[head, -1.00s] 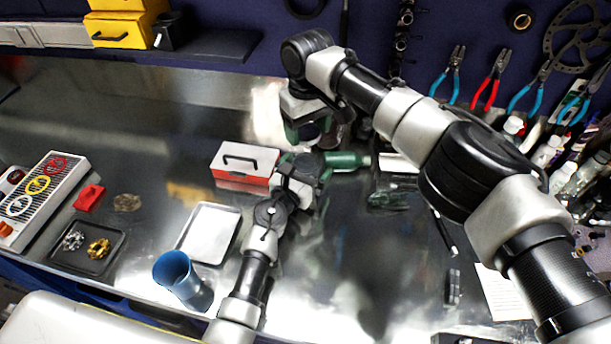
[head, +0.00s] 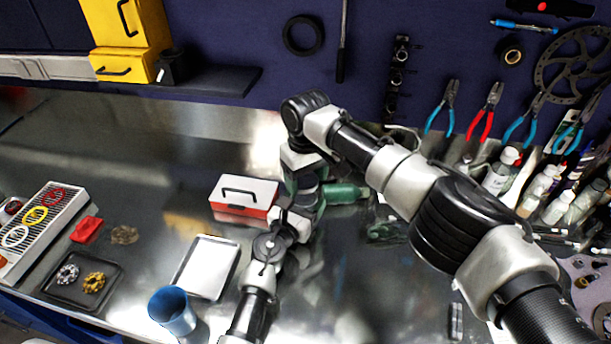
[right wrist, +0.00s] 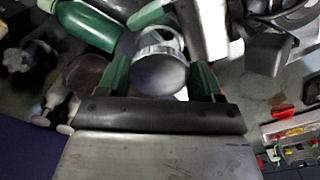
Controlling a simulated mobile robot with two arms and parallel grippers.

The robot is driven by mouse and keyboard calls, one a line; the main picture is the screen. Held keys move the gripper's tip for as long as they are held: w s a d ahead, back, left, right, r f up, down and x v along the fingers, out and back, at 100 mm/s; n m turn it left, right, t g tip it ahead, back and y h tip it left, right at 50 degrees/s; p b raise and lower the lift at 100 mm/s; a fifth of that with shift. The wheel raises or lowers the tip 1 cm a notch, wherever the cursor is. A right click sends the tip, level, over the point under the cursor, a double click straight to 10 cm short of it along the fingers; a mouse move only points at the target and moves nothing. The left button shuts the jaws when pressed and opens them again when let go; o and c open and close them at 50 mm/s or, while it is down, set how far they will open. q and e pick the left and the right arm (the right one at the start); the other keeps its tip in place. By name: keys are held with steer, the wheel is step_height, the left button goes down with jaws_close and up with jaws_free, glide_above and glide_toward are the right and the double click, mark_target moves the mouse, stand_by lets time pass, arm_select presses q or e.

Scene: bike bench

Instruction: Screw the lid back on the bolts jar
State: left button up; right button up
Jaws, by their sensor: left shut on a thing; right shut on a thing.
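My right gripper (right wrist: 160,80) has green fingers on either side of a round grey lid (right wrist: 160,76) and is shut on it in the right wrist view. A pale, clear rim, which looks like the jar (right wrist: 168,40), shows just beyond the lid. I cannot tell whether lid and jar touch. In the head view my right gripper (head: 307,188) points down close above my left gripper (head: 308,208), which is shut. The jar is hidden there by the grippers. A green fingertip of the left gripper shows beside the rim in the right wrist view.
A red toolbox (head: 243,209) with a white top stands just left of the grippers. A green bottle (head: 342,193) lies behind them. A silver tray (head: 206,266) and a blue cup (head: 172,311) are at the front left. Bottles (head: 500,172) stand at the right.

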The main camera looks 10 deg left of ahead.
steer(key=shift+f, duration=0.35)
steer(key=shift+f, duration=0.1)
steer(key=shift+f, duration=0.8)
steer(key=shift+f, duration=0.55)
arm_select(q)
steer(key=c, duration=0.4)
steer(key=shift+c, duration=0.2)
arm_select(e)
steer(key=m, duration=0.5)
steer(key=shift+s+a+m, duration=0.1)
steer(key=shift+a+m, duration=0.15)
steer(key=shift+m, duration=0.15)
steer(key=m, duration=0.4)
steer(key=o, duration=0.9)
